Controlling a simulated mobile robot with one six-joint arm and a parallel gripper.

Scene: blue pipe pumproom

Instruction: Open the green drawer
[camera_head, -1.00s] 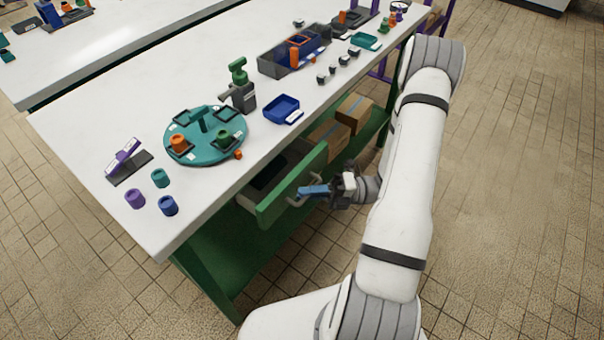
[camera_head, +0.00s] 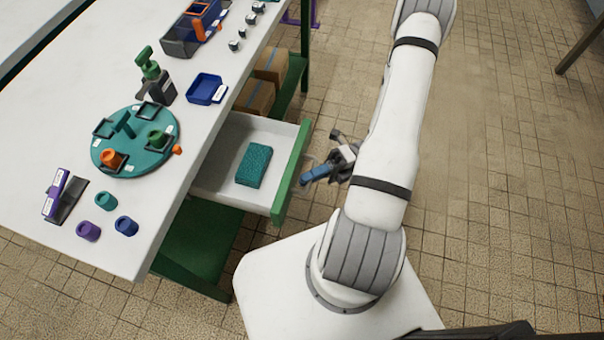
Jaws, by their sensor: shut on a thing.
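The green drawer (camera_head: 292,172) is pulled well out from under the white table. Its front is green and its inside is white. A dark teal block (camera_head: 254,165) lies inside on the drawer floor. My gripper (camera_head: 309,172) is at the outer side of the drawer front, with its blue finger pointing at it. The gripper is shut on the drawer handle (camera_head: 308,158), which the fingers partly hide.
The white table (camera_head: 120,218) carries a teal round tray (camera_head: 112,166), a blue bin (camera_head: 206,88), a green-topped device (camera_head: 153,78) and several small cups. Cardboard boxes (camera_head: 256,95) stand on the green shelf below. The tiled floor at right is clear.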

